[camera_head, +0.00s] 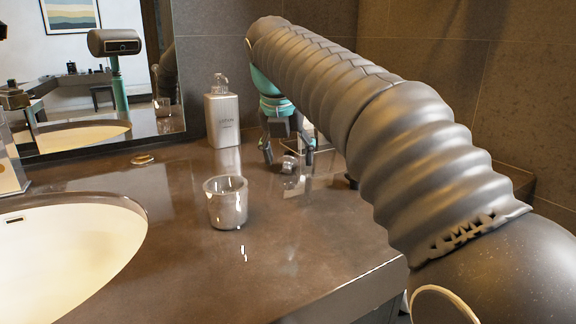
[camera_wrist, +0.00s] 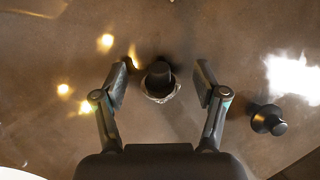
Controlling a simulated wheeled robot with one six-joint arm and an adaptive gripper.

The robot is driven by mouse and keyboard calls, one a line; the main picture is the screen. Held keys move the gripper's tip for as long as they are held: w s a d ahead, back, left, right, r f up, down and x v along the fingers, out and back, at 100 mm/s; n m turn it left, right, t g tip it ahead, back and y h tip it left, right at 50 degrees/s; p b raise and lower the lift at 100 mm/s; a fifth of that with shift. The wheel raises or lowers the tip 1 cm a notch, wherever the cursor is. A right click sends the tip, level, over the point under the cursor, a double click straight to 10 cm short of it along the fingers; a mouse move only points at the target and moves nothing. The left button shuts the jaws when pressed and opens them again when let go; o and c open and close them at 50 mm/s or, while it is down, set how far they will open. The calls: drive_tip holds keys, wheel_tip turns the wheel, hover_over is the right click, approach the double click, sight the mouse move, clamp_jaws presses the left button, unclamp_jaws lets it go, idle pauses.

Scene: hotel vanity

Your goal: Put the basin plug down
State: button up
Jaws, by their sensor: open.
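My gripper (camera_head: 289,150) points down at the back of the dark counter, beside the silver bottle, with its fingers spread. In the wrist view my gripper (camera_wrist: 165,78) is open. A small piece with a dark knob and a silvery rim, seemingly the basin plug (camera_wrist: 158,84), stands between the fingers with a gap on both sides. In the head view the plug (camera_head: 289,164) shows as a small shiny piece on the counter below the fingers. It appears to rest on the counter, apart from both fingers.
A second dark knobbed piece (camera_wrist: 268,120) is right of the fingers in the wrist view. A silver bottle (camera_head: 222,117), a shiny cup (camera_head: 228,207), a brass-coloured ring (camera_head: 142,159) and the white basin (camera_head: 60,250) are on the left. The front counter right of the cup is clear.

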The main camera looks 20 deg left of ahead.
drive_tip(key=c, duration=1.4)
drive_tip(key=shift+o, duration=0.2)
drive_tip(key=shift+r, duration=0.15)
